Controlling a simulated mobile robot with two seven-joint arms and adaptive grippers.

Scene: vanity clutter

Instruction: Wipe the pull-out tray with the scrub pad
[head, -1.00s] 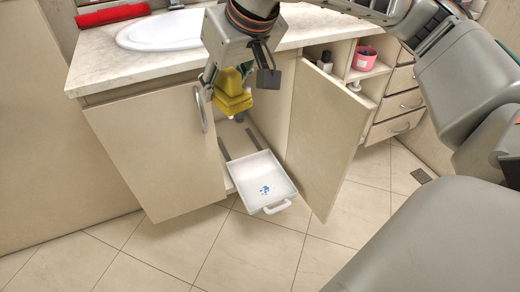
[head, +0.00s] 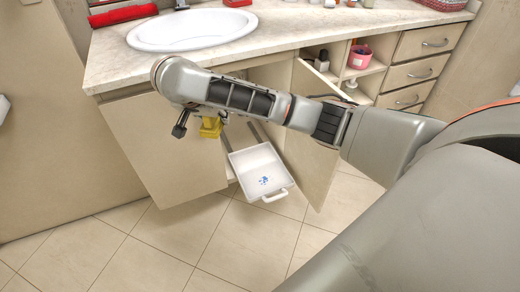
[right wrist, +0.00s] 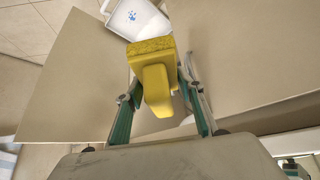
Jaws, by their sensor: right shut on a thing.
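The yellow scrub pad (head: 210,127), with a block-shaped handle, is held in my right gripper (right wrist: 160,82). In the right wrist view the two green-sided fingers are closed on the pad's handle (right wrist: 156,88), and its rough face points away from me. The white pull-out tray (head: 248,161) sticks out of the open cabinet, low near the floor, with a blue speckled mark (head: 264,181) on its bottom. The pad is above and to the left of the tray, apart from it. My forearm hides most of the right gripper in the head view. My left gripper is not in view.
Two open cabinet doors, left (head: 165,150) and right (head: 312,165), flank the tray. Above is the counter (head: 290,32) with a white sink (head: 190,30). A pink cup (head: 360,56) stands on an open shelf. The tiled floor in front is clear.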

